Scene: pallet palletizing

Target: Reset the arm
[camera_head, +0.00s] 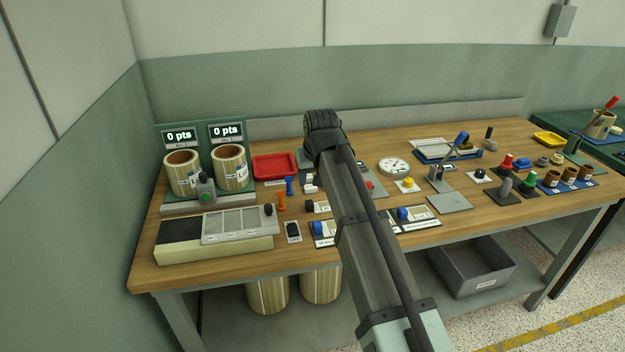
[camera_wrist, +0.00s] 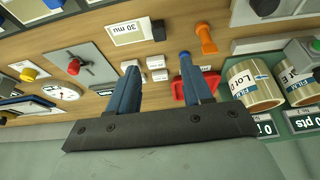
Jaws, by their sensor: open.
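My gripper (camera_wrist: 158,68) shows in the wrist view as two dark blue-grey fingers standing apart, with nothing between them but small white blocks (camera_wrist: 155,68) on the table beyond. The fingers touch nothing that I can see. In the head view my arm reaches up over the middle of the workbench (camera_head: 300,254), and its dark end hides the fingers. An orange peg (camera_head: 281,201) stands left of the arm, near a blue peg (camera_head: 289,186). The orange peg also shows in the wrist view (camera_wrist: 206,40).
A red tray (camera_head: 275,167), two film rolls (camera_head: 230,168) under score displays and a grey panel (camera_head: 238,224) lie left of my arm. A dial gauge (camera_head: 393,167), a lever stand (camera_head: 438,180) and several knobs stand right. A grey bin (camera_head: 470,267) sits below.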

